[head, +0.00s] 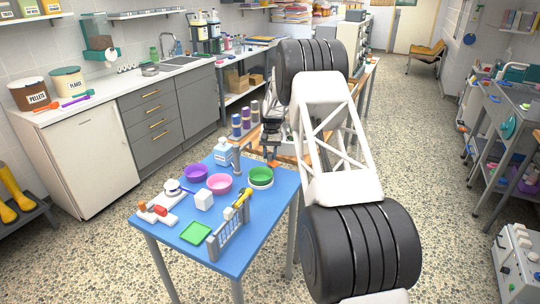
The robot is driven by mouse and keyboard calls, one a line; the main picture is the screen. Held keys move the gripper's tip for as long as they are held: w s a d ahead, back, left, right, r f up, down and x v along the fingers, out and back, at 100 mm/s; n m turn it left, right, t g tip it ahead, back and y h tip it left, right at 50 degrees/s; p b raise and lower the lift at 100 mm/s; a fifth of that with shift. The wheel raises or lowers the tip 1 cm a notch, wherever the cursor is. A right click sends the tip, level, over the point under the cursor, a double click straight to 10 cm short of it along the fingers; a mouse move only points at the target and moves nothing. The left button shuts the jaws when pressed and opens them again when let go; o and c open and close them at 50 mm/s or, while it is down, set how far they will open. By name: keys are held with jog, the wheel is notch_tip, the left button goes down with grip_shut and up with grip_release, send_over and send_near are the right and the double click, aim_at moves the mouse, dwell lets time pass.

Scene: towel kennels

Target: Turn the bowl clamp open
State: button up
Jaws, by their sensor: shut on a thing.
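My gripper (271,153) is dark and points down over the far right part of the blue table (264,220). It is shut, with a small orange piece (274,163) at its fingertips. The piece is too small to make out well; I cannot tell whether it is the bowl clamp. A green bowl (261,174) sits in a white ring just below and left of the gripper. A grey barred panel (229,236) stands at the table's front right, with a yellow and black fitting (242,198) at its top. This fitting is apart from my gripper.
A purple bowl (196,173), pink bowl (219,183), white cube (204,199), green tray (196,233) and blue-white jug (223,152) share the table. Several canisters (245,117) stand beyond. My large arm hides much of the right side.

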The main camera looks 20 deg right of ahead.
jog(key=shift+n+h, duration=0.9)
jog(key=shift+n, duration=1.3)
jog(key=o, duration=0.9)
jog(key=shift+w+r, duration=0.1)
jog(key=shift+r, duration=0.05)
jog(key=shift+v, duration=3.75)
